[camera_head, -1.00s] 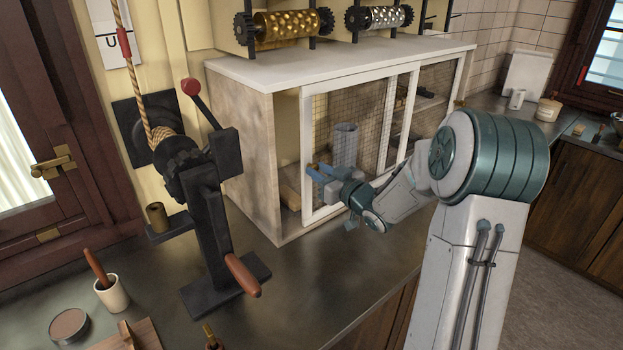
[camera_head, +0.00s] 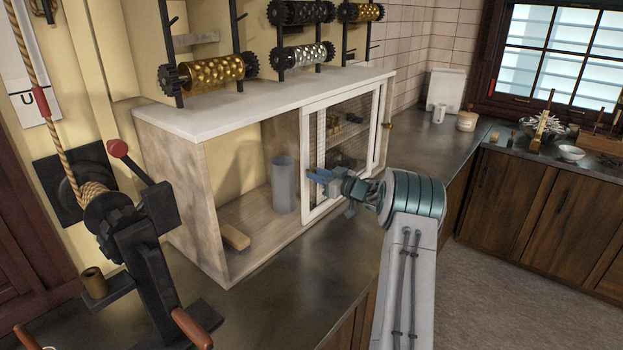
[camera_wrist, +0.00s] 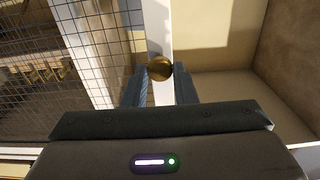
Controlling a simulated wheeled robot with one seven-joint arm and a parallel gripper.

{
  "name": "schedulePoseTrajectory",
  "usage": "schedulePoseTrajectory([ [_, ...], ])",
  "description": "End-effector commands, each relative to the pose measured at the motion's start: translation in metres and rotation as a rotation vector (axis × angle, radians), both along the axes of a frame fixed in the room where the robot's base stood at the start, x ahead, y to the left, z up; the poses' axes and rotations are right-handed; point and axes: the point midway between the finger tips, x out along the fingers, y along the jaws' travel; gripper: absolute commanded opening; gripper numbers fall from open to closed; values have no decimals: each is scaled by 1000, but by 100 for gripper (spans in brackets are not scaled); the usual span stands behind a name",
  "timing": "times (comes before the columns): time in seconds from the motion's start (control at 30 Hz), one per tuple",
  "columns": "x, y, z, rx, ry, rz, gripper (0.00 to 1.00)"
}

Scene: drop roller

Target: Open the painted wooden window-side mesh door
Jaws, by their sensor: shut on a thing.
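The white-framed mesh door (camera_head: 308,207) stands at the right half of the low white-topped cabinet (camera_head: 225,118), overlapping the other mesh panel. The cabinet's left half is uncovered. My gripper (camera_head: 316,175) is at the door's left upright in the head view. In the wrist view my gripper (camera_wrist: 160,84) has its two fingers on either side of a round brass knob (camera_wrist: 159,68) on the white upright (camera_wrist: 157,25) and is shut on it. The fingers hide the knob's sides; in the head view the knob is hidden.
Inside the open half stand a grey cylinder (camera_head: 285,186) and a wooden block (camera_head: 235,237). A black crank stand (camera_head: 150,265) with a rope is at the left. Patterned rollers (camera_head: 215,71) sit above the cabinet. The counter in front of the cabinet (camera_head: 275,275) is clear.

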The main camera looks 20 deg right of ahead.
Motion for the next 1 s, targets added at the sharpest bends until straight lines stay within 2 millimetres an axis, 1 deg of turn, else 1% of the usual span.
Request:
schedulePoseTrajectory([
  [0.17,4,-7,0,1,0,-1,0],
  [0.53,4,-8,0,0,-1,0,0],
  [0.57,4,-8,0,0,-1,0,30],
  [0.6,4,-8,0,0,-1,0,42],
  [0.63,4,-7,0,0,-1,0,45],
  [0.9,4,-8,0,0,-1,0,45],
  [1.0,-1,-11,0,0,-1,0,45],
])
